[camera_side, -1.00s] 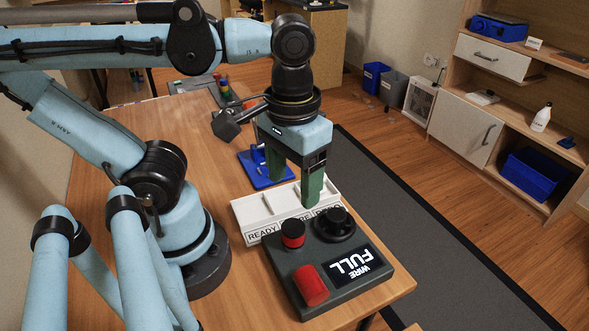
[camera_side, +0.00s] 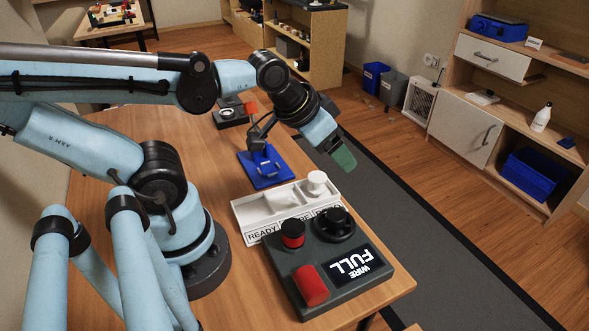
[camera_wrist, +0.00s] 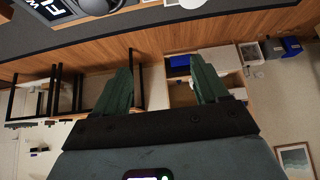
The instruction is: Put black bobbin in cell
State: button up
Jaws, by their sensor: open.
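A white tray (camera_side: 258,208) with labelled cells, one reading READY, lies behind the dark panel. A white spool-shaped piece (camera_side: 316,183) stands at its right end. A round black piece (camera_side: 335,223) with a raised hub sits on the panel's far right; I cannot tell whether it is the black bobbin or a knob. It shows partly at the top of the wrist view (camera_wrist: 95,6). My gripper (camera_side: 343,158) is raised and tilted beyond the tray, away from both pieces. In the wrist view its green fingers (camera_wrist: 166,85) are apart with nothing between them.
The dark panel (camera_side: 290,270) carries a red-and-black cylinder (camera_side: 293,233), a red cylinder (camera_side: 311,286) and a display reading WIRE FULL (camera_side: 358,267). A blue fixture (camera_side: 265,167) lies behind the tray. Bare table (camera_side: 235,285) shows left of the panel.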

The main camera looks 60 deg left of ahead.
notch_tip(320, 180, up, 3)
jog(key=n+g, duration=0.7)
jog(key=n, duration=0.2)
send_over(294, 226)
jog(key=shift+s+f, duration=0.15)
jog(key=shift+f, duration=1.6)
jog(key=shift+s+f, duration=0.1)
jog(key=shift+f, duration=1.6)
jog(key=shift+w+f, duration=0.2)
jog(key=shift+f, duration=2.35)
jog(key=shift+c, duration=0.5)
jog(key=c, duration=1.1)
jog(key=shift+c, duration=0.2)
